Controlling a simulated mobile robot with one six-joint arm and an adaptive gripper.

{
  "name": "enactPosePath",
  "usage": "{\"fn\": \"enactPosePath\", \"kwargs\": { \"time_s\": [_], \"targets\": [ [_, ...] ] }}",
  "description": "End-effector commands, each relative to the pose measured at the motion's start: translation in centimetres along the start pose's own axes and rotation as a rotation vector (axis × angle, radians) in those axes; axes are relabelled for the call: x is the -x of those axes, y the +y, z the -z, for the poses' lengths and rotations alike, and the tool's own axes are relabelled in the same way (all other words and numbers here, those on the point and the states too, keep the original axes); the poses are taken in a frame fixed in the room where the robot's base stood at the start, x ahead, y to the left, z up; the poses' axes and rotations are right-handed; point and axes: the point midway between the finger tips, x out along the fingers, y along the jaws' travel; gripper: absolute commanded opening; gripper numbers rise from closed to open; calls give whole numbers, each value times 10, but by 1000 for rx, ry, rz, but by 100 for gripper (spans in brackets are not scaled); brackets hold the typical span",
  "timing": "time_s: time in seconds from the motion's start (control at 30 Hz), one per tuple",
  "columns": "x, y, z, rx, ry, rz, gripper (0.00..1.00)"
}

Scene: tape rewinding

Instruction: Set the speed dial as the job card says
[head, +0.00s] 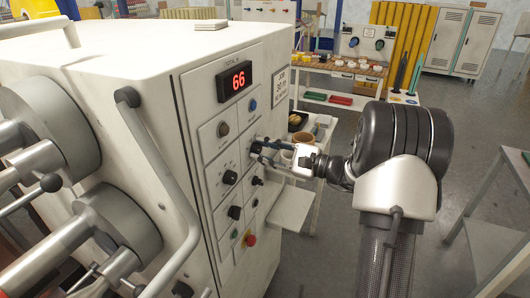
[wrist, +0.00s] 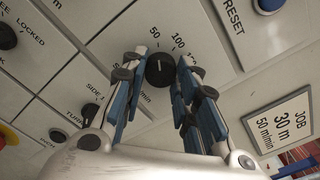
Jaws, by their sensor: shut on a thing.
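The speed dial (wrist: 160,70) is a round black knob with a short pale line on its face. My gripper (wrist: 158,78) is shut on the dial, with one blue-and-black finger on each side. In the head view my gripper (head: 257,148) reaches the panel from the right and mostly hides the dial. The job card (wrist: 281,122) reads JOB, 30 m, 50 m/min; it also shows in the head view (head: 279,87). I cannot tell exactly where the pale line points.
A red display (head: 237,80) above the dial reads 66. Other knobs, a blue reset button (head: 252,105) and a red stop button (head: 250,240) sit on the same panel (head: 208,160). A curved handle (head: 160,165) and large rollers stand at left. A small shelf (head: 292,208) is below my gripper.

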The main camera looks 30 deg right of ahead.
Motion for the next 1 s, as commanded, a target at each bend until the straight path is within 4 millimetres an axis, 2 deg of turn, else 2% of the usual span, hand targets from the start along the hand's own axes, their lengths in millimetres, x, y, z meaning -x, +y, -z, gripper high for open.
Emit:
{"fn": "enactPosePath", "kwargs": {
  "time_s": [0.1, 0.13, 0.4, 0.77, 0.87, 1.0],
  "targets": [
    [0, -1, 0, 2, 0, 3, 4],
    [0, -1, 0, 2, 0, 3, 29],
    [0, -1, 0, 1, 0, 2, 47],
    [2, 0, 0, 0, 0, 1, 48],
    [11, -1, 0, 0, 2, 2, 48],
    [37, -2, 1, 0, 4, 5, 48]
  ]
}}
